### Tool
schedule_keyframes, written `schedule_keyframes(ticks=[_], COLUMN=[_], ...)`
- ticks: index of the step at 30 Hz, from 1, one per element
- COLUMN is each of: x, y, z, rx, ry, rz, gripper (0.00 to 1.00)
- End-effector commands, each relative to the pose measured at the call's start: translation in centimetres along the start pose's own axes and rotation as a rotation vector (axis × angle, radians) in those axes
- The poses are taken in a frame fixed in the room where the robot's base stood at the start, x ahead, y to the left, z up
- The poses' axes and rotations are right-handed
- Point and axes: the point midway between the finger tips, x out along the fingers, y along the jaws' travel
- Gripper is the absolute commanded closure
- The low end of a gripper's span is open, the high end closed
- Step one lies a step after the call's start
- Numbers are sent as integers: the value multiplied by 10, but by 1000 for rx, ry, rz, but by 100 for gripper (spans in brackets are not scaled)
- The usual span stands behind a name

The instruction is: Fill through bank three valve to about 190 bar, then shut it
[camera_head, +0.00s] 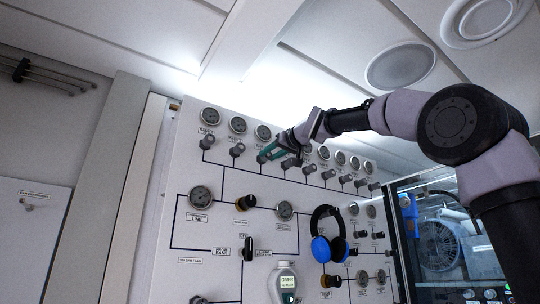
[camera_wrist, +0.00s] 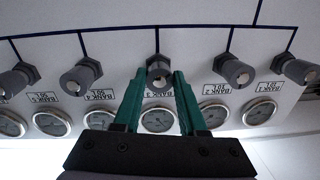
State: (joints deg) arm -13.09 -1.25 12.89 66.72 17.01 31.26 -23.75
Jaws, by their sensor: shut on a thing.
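The bank three valve (camera_wrist: 159,73) is a grey knob on the white panel, centred in the wrist view with its "BANK 3" label upside down there. My gripper (camera_wrist: 162,79) has its green fingers on either side of this knob and is shut on it. In the head view my gripper (camera_head: 264,156) reaches the upper row of valves and hides most of the knob. The bank three gauge (camera_wrist: 158,118) is partly behind the fingers; it also shows in the head view (camera_head: 263,132). Its needle is too small to read.
The bank two valve (camera_wrist: 235,71) and bank four valve (camera_wrist: 81,77) stand close beside my fingers. Lower down are a line gauge (camera_head: 201,196), blue headphones (camera_head: 321,248) hanging on the panel and a handheld meter (camera_head: 287,284) with a green "OVER" screen.

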Motion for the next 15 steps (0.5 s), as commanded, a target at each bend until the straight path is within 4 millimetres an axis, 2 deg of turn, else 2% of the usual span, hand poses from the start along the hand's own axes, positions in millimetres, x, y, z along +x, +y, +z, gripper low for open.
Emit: schedule_keyframes(ticks=[15], x=[0], y=[1], z=[0], rx=[-463], ry=[-25], rz=[6], gripper=[100])
